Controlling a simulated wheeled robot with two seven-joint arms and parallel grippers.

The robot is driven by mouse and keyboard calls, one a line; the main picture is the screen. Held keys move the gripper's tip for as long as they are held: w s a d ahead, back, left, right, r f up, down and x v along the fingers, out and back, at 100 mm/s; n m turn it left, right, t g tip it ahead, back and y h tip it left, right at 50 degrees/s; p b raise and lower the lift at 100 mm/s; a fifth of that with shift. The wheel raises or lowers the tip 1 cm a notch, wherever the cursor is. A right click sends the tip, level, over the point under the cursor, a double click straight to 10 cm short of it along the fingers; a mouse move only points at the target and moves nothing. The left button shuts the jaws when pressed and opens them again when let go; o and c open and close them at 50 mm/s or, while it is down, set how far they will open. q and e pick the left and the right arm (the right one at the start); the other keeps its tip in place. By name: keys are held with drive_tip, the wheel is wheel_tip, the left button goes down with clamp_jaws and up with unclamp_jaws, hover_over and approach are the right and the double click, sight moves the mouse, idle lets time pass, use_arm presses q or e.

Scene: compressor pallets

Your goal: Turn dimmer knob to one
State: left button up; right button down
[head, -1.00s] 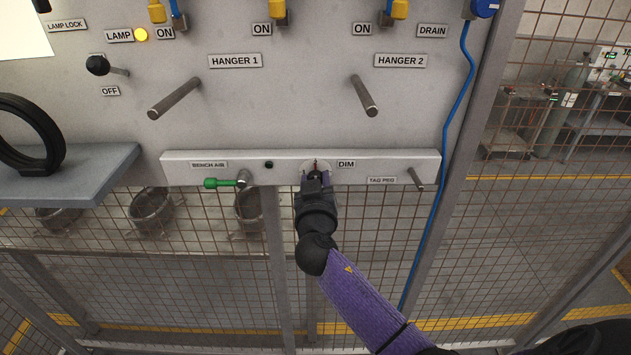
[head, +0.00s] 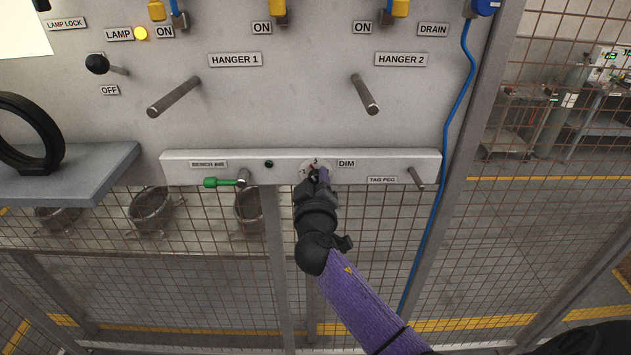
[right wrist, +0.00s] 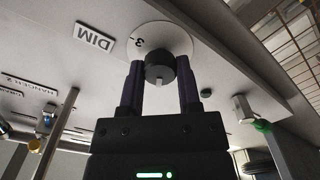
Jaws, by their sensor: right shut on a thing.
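The dimmer knob (right wrist: 160,70) is a small dark round knob on a white dial plate (right wrist: 168,36). It sits beside the DIM label (right wrist: 94,38). My right gripper (right wrist: 163,80) has its two fingers on either side of the knob and is shut on it. In the head view, the right gripper (head: 316,180) comes up from below and hides most of the knob. A 3 shows on the plate in the wrist view. I cannot tell which number the knob points at. My left gripper is out of view.
A green-handled valve (head: 222,182) is left of the knob on the same strip, and a tag peg (head: 416,179) is to the right. Two hanger pegs (head: 174,97) stick out above. A blue hose (head: 447,135) runs down at right.

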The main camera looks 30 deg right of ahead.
drive_tip(key=n, duration=0.5)
drive_tip(key=shift+n+p, duration=0.3)
drive_tip(key=shift+p, duration=0.05)
drive_tip(key=n+p, duration=0.1)
drive_tip(key=n, duration=0.5)
drive_tip(key=shift+f+p, duration=0.1)
drive_tip(key=shift+p, duration=0.2)
drive_tip(key=shift+n, duration=0.4)
drive_tip(key=shift+c, duration=1.5)
unclamp_jaws()
drive_tip(key=b+v, duration=0.1)
drive_tip(key=v, duration=0.9)
